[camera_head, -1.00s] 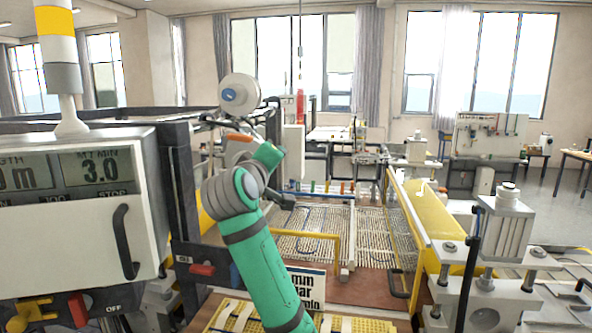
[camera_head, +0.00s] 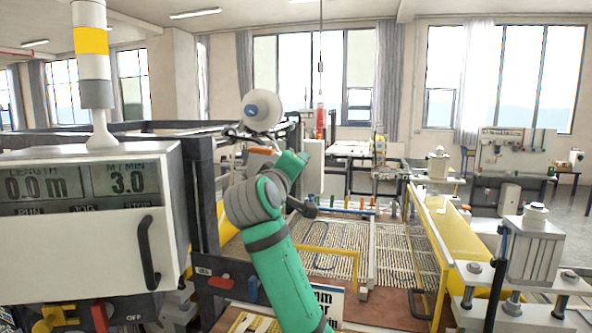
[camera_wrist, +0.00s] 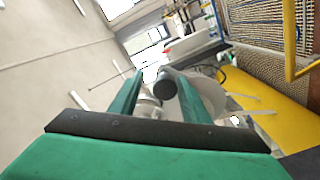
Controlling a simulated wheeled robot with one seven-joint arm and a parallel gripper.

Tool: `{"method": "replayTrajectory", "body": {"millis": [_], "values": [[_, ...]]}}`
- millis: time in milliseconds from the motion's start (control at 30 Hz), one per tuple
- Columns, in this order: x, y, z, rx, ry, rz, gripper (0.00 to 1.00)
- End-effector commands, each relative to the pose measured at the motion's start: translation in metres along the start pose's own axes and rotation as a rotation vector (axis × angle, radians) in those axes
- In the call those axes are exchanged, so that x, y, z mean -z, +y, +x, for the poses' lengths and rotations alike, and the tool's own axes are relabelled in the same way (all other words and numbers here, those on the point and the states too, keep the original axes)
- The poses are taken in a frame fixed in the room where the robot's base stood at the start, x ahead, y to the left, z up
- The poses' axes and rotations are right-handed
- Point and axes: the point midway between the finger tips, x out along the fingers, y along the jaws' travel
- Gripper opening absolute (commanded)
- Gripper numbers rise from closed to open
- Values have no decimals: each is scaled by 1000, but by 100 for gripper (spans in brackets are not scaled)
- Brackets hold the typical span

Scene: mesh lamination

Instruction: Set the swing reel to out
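A white reel with a blue hub (camera_head: 262,110) stands on the machine behind my arm, beyond the display box; I take it for the swing reel. My green arm reaches up toward it in the head view, and its wrist hides the fingers there. In the wrist view my gripper (camera_wrist: 159,80) has its two green fingers apart. The round end of a dark knob or bar (camera_wrist: 165,86) shows between them, nearer the right finger; I cannot tell if it touches. Pale round parts (camera_wrist: 205,95) lie behind the right finger.
A display box (camera_head: 85,215) reading 0.0 m and 3.0 stands close at left, with a striped post on top. A mesh bed (camera_head: 400,255) and a yellow roller (camera_head: 440,235) lie to the right. A yellow rail (camera_head: 330,252) stands beside my arm.

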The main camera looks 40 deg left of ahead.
Motion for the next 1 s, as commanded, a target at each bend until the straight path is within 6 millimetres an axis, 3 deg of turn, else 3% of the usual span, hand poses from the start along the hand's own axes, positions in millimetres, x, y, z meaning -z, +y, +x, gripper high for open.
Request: {"method": "replayTrajectory", "body": {"millis": [233, 700, 1000], "values": [[-1, -1, -14, 1, -1, -1, 43], [0, 0, -94, -2, 2, 0, 43], [0, 0, -109, 0, 0, 0, 43]]}}
